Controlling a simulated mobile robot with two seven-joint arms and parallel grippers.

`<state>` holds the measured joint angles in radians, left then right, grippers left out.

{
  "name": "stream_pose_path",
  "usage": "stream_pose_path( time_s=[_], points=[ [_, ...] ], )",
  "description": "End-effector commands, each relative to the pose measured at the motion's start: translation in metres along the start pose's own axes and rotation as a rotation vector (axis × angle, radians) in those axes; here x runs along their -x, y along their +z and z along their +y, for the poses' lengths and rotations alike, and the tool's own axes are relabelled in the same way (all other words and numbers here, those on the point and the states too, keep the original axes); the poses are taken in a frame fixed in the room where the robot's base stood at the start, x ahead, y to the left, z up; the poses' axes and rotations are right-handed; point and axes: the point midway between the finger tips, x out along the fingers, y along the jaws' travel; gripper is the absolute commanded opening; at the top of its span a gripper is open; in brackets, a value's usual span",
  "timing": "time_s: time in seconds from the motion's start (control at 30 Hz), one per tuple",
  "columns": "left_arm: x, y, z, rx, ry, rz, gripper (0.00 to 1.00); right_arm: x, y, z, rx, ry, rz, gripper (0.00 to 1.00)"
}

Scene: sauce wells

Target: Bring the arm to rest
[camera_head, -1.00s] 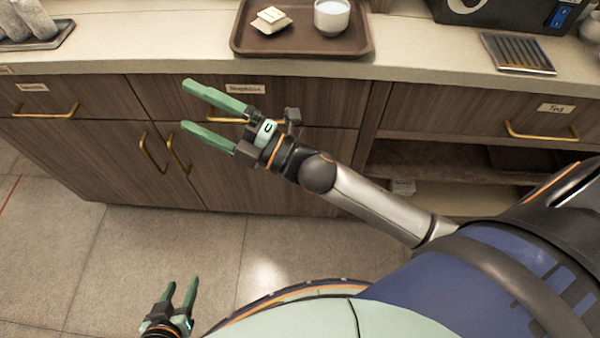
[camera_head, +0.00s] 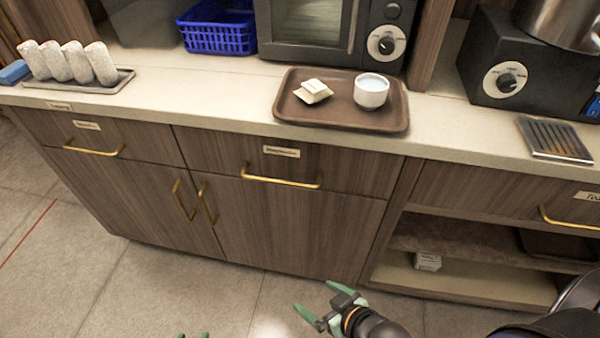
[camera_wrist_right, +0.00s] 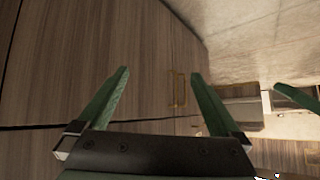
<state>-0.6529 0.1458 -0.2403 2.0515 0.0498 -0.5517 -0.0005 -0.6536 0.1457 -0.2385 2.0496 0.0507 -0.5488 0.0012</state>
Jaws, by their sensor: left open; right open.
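My right gripper (camera_head: 313,296) shows at the bottom of the head view, low in front of the cabinet, with its green fingers apart and nothing between them. In the right wrist view its two fingers (camera_wrist_right: 160,75) stand wide apart, with wooden cabinet fronts beyond. My left gripper (camera_head: 191,335) shows only as green fingertips at the bottom edge of the head view. A green finger at the right of the wrist view (camera_wrist_right: 297,97) looks like part of the left gripper. Most of both arms is outside the head view.
Drawer handles (camera_head: 281,181) stick out from the cabinet. The floor (camera_head: 150,295) before it is clear.

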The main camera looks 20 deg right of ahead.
Motion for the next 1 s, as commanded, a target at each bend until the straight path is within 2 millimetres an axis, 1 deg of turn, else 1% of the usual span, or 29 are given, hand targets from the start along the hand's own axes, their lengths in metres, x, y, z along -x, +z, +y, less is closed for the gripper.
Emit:
stream_pose_path(
  time_s=[0.03,0.23,0.3,0.4,0.5,0.63,1.0],
  points=[
    [0.011,-0.012,0.001,0.0,-0.001,0.001,0.5,0.01,-0.01,0.0,0.0,0.004,-0.001,1.0],
    [0.049,-0.052,-0.003,0.003,-0.023,0.016,0.5,0.048,-0.043,0.004,-0.008,0.026,-0.001,1.0],
    [0.062,-0.061,-0.008,0.006,-0.037,0.016,0.5,0.062,-0.054,0.005,-0.01,0.033,0.0,1.0],
    [0.078,-0.068,-0.01,0.011,-0.048,0.007,0.5,0.078,-0.067,0.006,-0.012,0.042,0.002,1.0],
    [0.09,-0.072,-0.011,0.017,-0.057,-0.001,0.5,0.09,-0.076,0.009,-0.014,0.052,0.006,1.0],
    [0.098,-0.076,-0.015,0.021,-0.068,-0.001,0.5,0.097,-0.079,0.014,-0.016,0.065,0.003,1.0],
    [0.098,-0.076,-0.015,0.021,-0.069,-0.001,0.5,0.098,-0.079,0.014,-0.017,0.065,0.003,1.0]
  ],
)
